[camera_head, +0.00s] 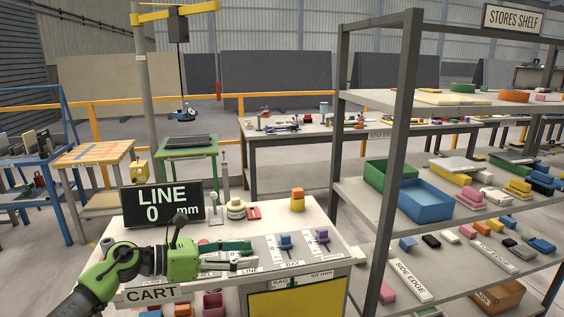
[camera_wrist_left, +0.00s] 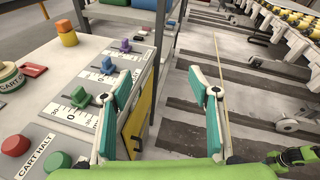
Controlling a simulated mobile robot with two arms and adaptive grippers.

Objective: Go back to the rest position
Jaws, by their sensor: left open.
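My left gripper (camera_head: 252,254) is at the front of the cart (camera_head: 318,222), with its green arm coming in from the left. In the left wrist view the left gripper (camera_wrist_left: 168,108) has its two teal-padded fingers wide apart with nothing between them. The fingers are beyond the cart's front edge, over the floor. On the cart top a blue slider knob (camera_head: 286,242) and a purple slider knob (camera_head: 322,236) stand on marked scales. A green knob (camera_wrist_left: 80,98) shows in the left wrist view.
A display (camera_head: 162,201) reading LINE 0 mm stands at the back of the cart. An orange block (camera_head: 297,199) and a labelled round tin (camera_head: 236,209) are on the cart. The stores shelf (camera_head: 400,150) with bins stands close on the right. Open floor lies beside the cart.

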